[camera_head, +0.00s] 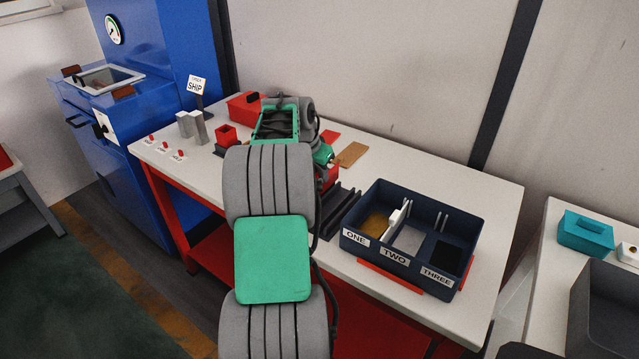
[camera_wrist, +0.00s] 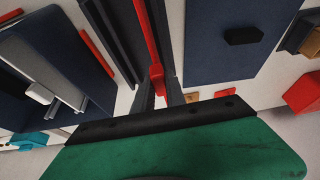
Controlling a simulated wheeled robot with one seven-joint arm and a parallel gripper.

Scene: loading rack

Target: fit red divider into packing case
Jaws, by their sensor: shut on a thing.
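The red divider (camera_wrist: 150,40) shows in the wrist view as a thin upright edge between my two fingers. My gripper (camera_wrist: 160,92) is shut on it. In the head view my arm hides the gripper. The navy packing case (camera_head: 384,262) stands open at the right, with compartments labelled ONE, TWO and THREE. A white divider (camera_head: 397,217) stands between ONE and TWO. Pale guide ribs (camera_head: 440,222) line the wall between TWO and THREE, with no divider there. The case also shows at left in the wrist view (camera_wrist: 45,75), apart from my gripper.
A dark slotted rack (camera_head: 338,212) sits just left of the case and beside the held divider in the wrist view. A dark panel with a black handle (camera_wrist: 243,36) lies right of the divider. A tan card (camera_head: 351,154) and a red box (camera_head: 243,106) lie farther back.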

